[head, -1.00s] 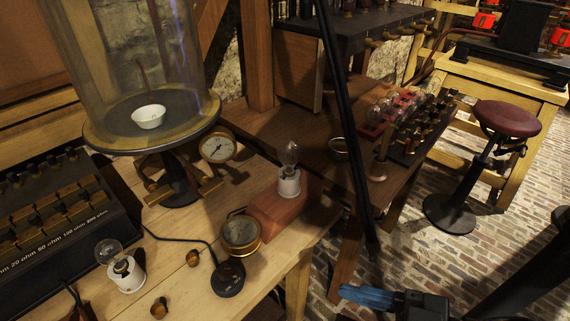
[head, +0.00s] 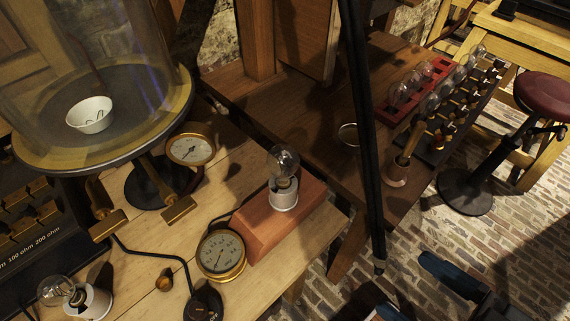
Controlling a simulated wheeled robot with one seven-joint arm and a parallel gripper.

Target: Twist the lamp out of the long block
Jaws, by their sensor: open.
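A clear glass lamp (head: 284,163) stands upright in a white socket (head: 283,197) on a long reddish wooden block (head: 258,229). The block lies near the right edge of the pale wooden table (head: 141,217). My gripper (head: 402,286) is at the bottom right, with blue fingers spread apart and nothing seen between them. It is off to the right of the block and well apart from the lamp. The bottom edge of the picture cuts off part of my gripper.
A round brass gauge (head: 221,254) is close against the block's left side. Another lamp (head: 57,291) in a white holder is at bottom left. A glass bell jar (head: 95,60) stands behind. A red rack (head: 400,107) of bulbs is on the darker bench. A dark upright pole (head: 362,130) stands right of the block.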

